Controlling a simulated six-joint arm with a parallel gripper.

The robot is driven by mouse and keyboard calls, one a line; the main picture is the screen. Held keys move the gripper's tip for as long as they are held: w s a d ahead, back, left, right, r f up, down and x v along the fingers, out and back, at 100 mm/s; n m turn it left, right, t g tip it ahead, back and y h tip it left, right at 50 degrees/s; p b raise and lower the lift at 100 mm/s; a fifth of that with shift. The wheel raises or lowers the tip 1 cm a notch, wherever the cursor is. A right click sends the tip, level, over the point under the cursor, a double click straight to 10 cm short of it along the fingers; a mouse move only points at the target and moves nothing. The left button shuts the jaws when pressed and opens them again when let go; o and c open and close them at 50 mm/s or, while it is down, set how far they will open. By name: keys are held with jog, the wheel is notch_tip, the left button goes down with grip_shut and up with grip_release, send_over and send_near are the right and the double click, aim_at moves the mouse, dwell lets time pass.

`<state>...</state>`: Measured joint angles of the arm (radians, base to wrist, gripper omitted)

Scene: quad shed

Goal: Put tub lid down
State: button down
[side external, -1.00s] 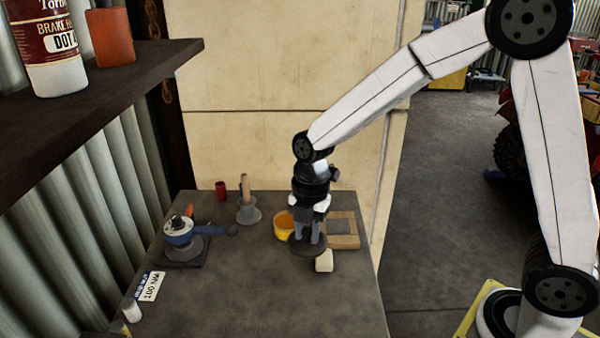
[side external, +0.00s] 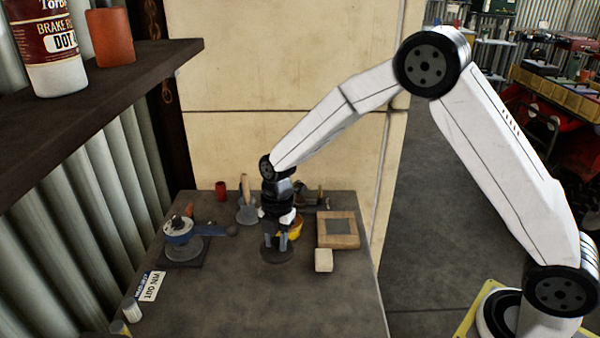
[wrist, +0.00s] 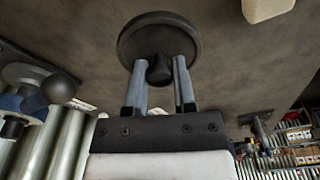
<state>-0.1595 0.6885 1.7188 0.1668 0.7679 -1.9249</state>
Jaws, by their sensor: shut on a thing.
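The tub lid (side external: 275,255) is a dark round disc with a knob on top. It is level at or just above the bench top, left of the cream block; I cannot tell if it touches. My gripper (side external: 277,240) points down, with its fingers shut on the lid's knob. In the wrist view the lid (wrist: 138,42) shows beyond my gripper (wrist: 160,68), its knob between the two fingers. The yellow tub (side external: 296,230) stands behind and right of the lid, partly hidden by my gripper.
A cream block (side external: 323,261) and a wooden frame (side external: 338,242) lie to the right. A blue-grey tool (side external: 180,232) on a dark plate, a number plate (side external: 151,286) and a red can (side external: 221,189) are to the left. The front middle of the bench (side external: 280,305) is clear.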

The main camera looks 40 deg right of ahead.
aim_at(275, 248)
jog(key=shift+w+f, duration=0.3)
jog(key=shift+f, duration=1.55)
jog(key=shift+c, duration=2.2)
grip_release()
jog(key=shift+f, duration=0.1)
notch_tip(275, 248, up, 12)
jog(key=d, duration=0.1)
jog(key=shift+w+d, duration=0.15)
jog(key=shift+w, duration=0.1)
